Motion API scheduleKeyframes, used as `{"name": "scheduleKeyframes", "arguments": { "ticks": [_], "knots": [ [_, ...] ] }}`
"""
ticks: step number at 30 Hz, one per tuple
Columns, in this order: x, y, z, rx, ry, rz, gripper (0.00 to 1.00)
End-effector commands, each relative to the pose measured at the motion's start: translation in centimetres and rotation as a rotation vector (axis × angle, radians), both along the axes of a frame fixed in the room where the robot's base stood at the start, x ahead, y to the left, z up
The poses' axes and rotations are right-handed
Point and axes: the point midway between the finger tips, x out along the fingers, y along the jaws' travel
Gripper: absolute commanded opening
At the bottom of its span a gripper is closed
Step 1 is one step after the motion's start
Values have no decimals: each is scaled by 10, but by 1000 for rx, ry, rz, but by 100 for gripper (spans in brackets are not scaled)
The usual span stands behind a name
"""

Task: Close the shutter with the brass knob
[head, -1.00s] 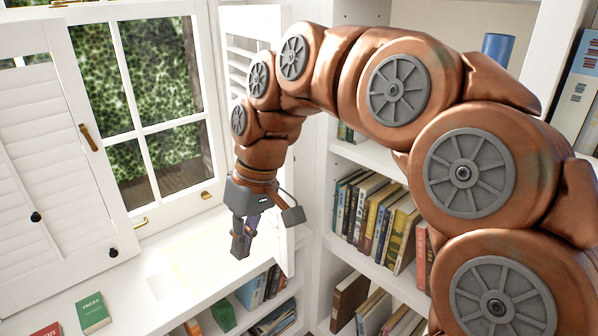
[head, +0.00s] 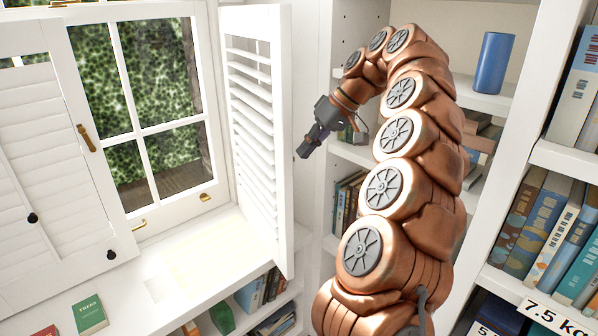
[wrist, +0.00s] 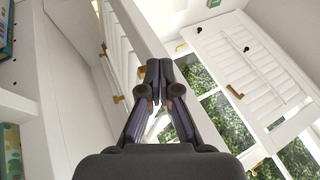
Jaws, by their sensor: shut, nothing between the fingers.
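The white louvred shutter (head: 252,140) at the window's right side stands swung out from the window. In the wrist view its louvred panel (wrist: 124,45) shows left of and beyond my fingers. I cannot make out a brass knob on it in the head view. Small brass pieces (wrist: 118,99) show near it in the wrist view, but I cannot tell whether one is the knob. My gripper (head: 303,153) is shut and empty, to the right of the shutter's free edge in the head view, with a gap between them. Its closed fingertips (wrist: 155,68) also show in the wrist view.
Another white shutter (head: 55,150) with black knobs (head: 111,254) is at the left. The window (head: 150,120) has brass fittings. Bookshelves stand right and below, with a blue cylinder (head: 494,62). A green book (head: 90,314) lies on the sill at lower left.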

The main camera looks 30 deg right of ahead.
Motion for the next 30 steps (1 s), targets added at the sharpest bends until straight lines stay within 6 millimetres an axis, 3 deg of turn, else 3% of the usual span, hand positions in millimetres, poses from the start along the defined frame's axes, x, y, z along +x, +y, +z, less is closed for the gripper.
{"name": "scheduleKeyframes", "arguments": {
  "ticks": [4,10,30],
  "knots": [
    [2,-32,-1,3,-26,-44,0],
    [0,-50,-1,1,-43,-68,0],
    [20,-26,-41,4,-40,-63,0]
  ]
}}
